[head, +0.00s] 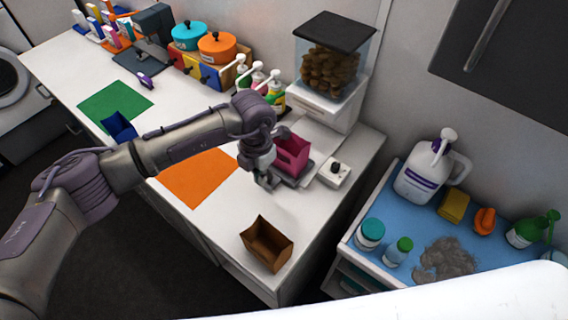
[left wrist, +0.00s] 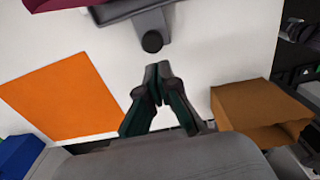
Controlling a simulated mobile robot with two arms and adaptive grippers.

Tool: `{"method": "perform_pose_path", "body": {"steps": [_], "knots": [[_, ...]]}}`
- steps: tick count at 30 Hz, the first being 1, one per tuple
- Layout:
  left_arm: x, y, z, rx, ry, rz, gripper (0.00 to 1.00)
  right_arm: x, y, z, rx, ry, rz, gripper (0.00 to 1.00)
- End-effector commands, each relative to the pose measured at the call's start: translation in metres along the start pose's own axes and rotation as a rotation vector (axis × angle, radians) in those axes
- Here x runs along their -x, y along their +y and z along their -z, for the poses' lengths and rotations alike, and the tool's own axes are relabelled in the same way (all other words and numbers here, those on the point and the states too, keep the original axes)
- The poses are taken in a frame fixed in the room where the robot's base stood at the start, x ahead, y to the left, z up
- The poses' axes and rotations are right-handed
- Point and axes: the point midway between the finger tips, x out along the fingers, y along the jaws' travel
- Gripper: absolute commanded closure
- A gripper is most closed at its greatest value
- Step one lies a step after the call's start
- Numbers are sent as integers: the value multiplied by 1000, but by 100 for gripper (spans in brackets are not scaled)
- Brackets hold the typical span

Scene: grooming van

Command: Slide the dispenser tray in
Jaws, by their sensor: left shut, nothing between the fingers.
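The grey dispenser tray (head: 297,179) sticks out at the front of the white treat dispenser (head: 322,107), with a magenta bin (head: 294,156) on it. The left wrist view shows the tray (left wrist: 135,14) at the top, with a round dark knob (left wrist: 152,42) on its near side. My left gripper (head: 266,183) is low over the counter in front of the tray. In the left wrist view its fingertips (left wrist: 158,76) are together and empty, pointing at the knob with a small gap showing. My arm hides part of the tray and bin. My right gripper is not in view.
A brown open box (head: 267,244) stands at the counter's near end, and an orange mat (head: 198,177) lies left of my gripper. A small white box with a black knob (head: 334,172) sits right of the tray. Pump bottles (head: 258,80) stand behind my arm.

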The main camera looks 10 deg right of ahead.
Motion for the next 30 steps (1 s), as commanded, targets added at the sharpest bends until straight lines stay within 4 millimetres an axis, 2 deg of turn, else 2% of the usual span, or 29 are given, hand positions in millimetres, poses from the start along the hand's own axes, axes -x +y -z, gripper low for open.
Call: {"method": "perform_pose_path", "body": {"steps": [11, 24, 30], "knots": [[-1, 0, 0, 0, 0, 0, 100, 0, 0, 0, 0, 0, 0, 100], [-24, 0, 0, 0, 0, 0, 100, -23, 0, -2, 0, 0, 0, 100], [-24, 0, 2, 0, 0, 0, 100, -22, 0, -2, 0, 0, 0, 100]]}}
